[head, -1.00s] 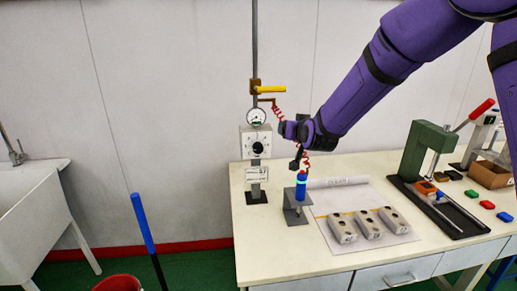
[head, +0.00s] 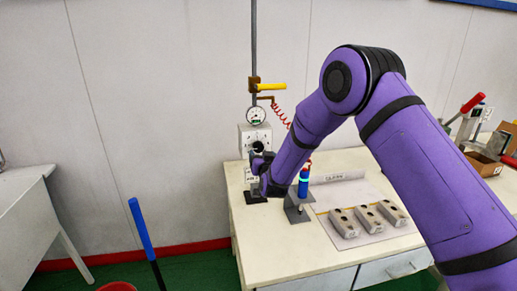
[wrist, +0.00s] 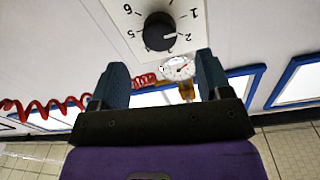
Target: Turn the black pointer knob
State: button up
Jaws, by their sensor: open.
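The black pointer knob (wrist: 158,31) sits on a white dial plate (wrist: 128,22) with printed numbers in the wrist view. A white mark on its edge points toward the 2. My gripper (wrist: 163,75) is open, with its two fingers apart and nothing between them. The knob lies past the fingertips, roughly centred between them, and no contact shows. In the head view the grey control box (head: 246,133) stands at the back left of the table. My gripper (head: 258,160) is just in front of and below its dark knob, partly covering the box's lower part.
A round gauge (head: 255,115) and a yellow-handled valve (head: 270,87) are above the box. A red coiled hose (head: 280,114) hangs close by on the right. A blue cylinder (head: 303,186) on a stand and several grey moulds (head: 370,217) are on the table (head: 290,255).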

aim_at(259, 148)
jog(key=x, duration=0.7)
jog(key=shift+w+a, duration=0.1)
jog(key=shift+w, duration=0.2)
jog(key=c, duration=0.9)
